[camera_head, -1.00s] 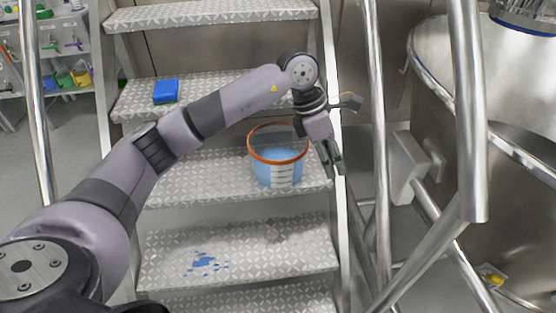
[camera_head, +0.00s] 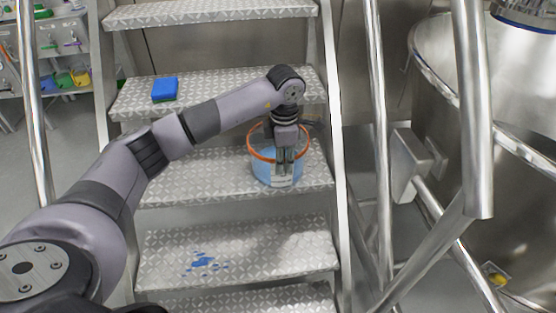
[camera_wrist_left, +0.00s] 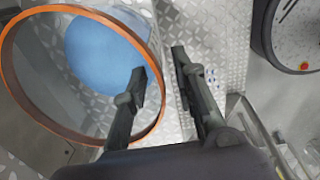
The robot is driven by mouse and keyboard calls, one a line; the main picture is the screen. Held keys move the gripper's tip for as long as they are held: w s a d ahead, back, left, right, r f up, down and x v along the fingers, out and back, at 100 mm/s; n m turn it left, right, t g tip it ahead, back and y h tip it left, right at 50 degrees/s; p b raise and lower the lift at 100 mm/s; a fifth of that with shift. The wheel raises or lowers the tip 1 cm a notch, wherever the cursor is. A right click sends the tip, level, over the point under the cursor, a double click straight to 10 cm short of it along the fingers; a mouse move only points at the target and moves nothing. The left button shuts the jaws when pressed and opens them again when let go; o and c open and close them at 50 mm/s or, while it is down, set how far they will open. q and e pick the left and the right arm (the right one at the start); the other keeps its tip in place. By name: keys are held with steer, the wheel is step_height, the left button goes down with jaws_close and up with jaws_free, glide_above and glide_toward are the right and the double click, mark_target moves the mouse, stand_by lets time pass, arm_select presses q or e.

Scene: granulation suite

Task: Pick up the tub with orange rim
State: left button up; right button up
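The tub with orange rim (camera_head: 263,172) stands upright on a middle step of the metal stairs. It is clear-walled with blue contents, which also show in the left wrist view (camera_wrist_left: 103,52). My left gripper (camera_head: 284,172) points down at the tub's near right side. In the left wrist view the gripper (camera_wrist_left: 160,72) is open, with one finger over the inside of the rim and the other outside it. The tub's wall lies between the fingers, and I cannot tell whether they touch it. My right gripper is not in view.
A blue sponge-like block (camera_head: 165,89) lies on the step above. Blue spots (camera_head: 203,262) mark a lower step. Metal handrails (camera_head: 377,150) run along the right of the stairs, beside a large steel vessel (camera_head: 500,130). The step left of the tub is clear.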

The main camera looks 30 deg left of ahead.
arm_select(q)
glide_above(283, 185)
steer(key=shift+f+b, duration=0.35)
steer(key=shift+f, duration=2.6)
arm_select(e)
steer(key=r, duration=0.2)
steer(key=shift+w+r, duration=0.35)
arm_select(q)
steer(key=shift+c, duration=0.3)
jaws_close()
steer(key=shift+r, duration=0.1)
